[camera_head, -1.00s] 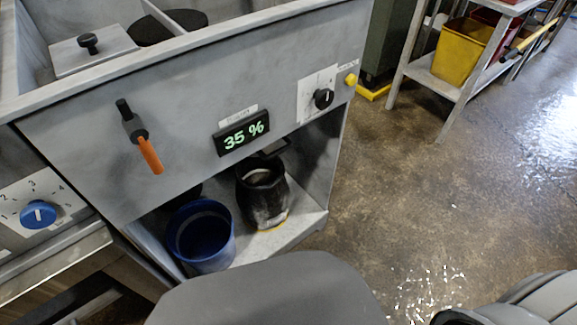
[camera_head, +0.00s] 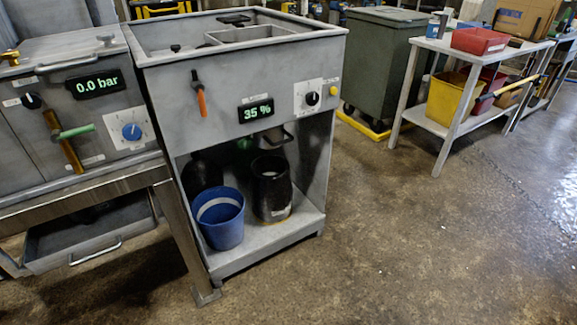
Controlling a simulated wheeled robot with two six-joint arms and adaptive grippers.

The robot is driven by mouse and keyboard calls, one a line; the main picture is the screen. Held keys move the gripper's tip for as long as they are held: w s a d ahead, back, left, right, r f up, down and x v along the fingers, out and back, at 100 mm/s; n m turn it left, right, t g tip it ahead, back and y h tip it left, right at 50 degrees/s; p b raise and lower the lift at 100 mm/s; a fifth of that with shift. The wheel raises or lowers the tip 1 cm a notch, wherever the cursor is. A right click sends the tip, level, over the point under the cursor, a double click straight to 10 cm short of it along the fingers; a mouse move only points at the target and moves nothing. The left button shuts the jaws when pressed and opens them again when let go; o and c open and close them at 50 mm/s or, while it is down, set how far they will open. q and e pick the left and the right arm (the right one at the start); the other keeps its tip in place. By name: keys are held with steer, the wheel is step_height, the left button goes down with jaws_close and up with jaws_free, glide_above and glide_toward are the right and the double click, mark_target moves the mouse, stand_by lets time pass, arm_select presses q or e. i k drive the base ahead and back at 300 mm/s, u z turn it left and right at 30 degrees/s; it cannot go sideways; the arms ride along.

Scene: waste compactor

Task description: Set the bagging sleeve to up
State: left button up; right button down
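The compactor (camera_head: 222,143), a grey metal cabinet with an open lower bay, stands left of centre. A dark, open-topped cylinder (camera_head: 271,192) with a light label stands upright in the bay. A small dark bracket (camera_head: 276,137) shows above it, under the front panel. I cannot tell for certain which of these is the bagging sleeve. A lever with an orange grip (camera_head: 202,104) hangs downward on the front panel. A display (camera_head: 256,110) reads 35 %, beside a black knob (camera_head: 312,98) and a yellow button (camera_head: 333,91). Neither gripper is in view.
A blue bucket (camera_head: 220,220) stands left of the cylinder in the bay. On the left is a bench unit with a display (camera_head: 97,84) reading 0.0 bar. A wheeled green bin (camera_head: 384,62) and a shelf table (camera_head: 446,45) stand right. The floor in front is clear.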

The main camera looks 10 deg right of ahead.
mark_target(273, 138)
steer(key=u, duration=0.6)
steer(key=i, duration=0.55)
steer(key=u, duration=0.55)
steer(key=i, duration=0.75)
steer(key=z, duration=0.95)
steer(key=i, duration=0.45)
steer(key=z, duration=0.5)
